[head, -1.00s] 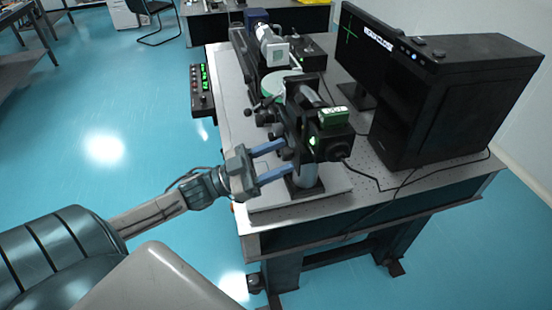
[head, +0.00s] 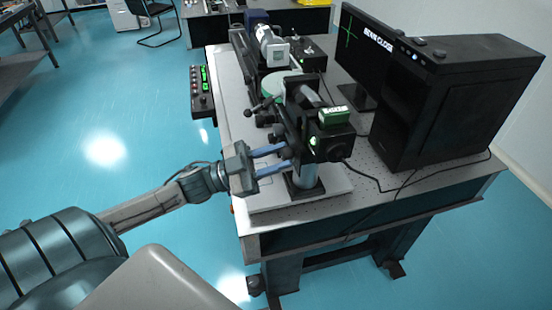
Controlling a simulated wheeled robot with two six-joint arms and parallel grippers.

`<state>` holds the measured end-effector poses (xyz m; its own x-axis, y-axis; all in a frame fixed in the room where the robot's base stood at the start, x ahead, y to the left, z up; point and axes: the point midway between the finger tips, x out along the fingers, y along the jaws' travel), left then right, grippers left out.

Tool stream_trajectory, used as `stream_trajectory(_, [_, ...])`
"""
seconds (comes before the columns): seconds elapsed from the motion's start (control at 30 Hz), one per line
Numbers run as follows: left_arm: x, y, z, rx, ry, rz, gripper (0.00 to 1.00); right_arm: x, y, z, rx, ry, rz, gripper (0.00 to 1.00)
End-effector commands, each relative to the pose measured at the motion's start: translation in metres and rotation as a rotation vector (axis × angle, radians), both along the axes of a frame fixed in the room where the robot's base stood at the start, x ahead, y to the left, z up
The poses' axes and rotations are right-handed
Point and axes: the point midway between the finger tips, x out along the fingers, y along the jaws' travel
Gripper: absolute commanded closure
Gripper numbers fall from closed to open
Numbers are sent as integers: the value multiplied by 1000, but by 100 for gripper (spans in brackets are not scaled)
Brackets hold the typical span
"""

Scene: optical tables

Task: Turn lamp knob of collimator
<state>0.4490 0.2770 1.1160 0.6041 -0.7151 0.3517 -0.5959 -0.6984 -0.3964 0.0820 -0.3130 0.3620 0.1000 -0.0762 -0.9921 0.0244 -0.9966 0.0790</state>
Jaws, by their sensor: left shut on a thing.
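The collimator (head: 330,142), as I take it, is the black unit at the front of the optical bench. It has a green display on top and a green light on its face. My left gripper (head: 288,156) reaches it from the left, with both blue fingers closed in on a small dark part at its left side. This part appears to be the lamp knob. The fingers mostly hide it, and its turn angle cannot be read. My right gripper is not in view.
A black computer case (head: 452,100) and a monitor (head: 365,50) stand to the right on the table (head: 400,190). Cables run across the tabletop from the unit. A control box (head: 202,92) with green readouts is at the left edge. Open blue floor lies left.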

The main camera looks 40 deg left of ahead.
Motion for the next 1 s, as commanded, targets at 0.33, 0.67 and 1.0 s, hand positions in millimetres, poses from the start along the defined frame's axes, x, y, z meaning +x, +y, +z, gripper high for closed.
stream_trajectory(0.33, [2, 3, 1, 225, -190, -1, 96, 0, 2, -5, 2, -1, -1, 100])
stream_trajectory(0.67, [3, 3, 3, 377, -320, -1, 96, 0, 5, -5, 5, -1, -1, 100])
stream_trajectory(1.0, [3, 4, 3, 435, -370, 0, 96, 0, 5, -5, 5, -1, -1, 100])
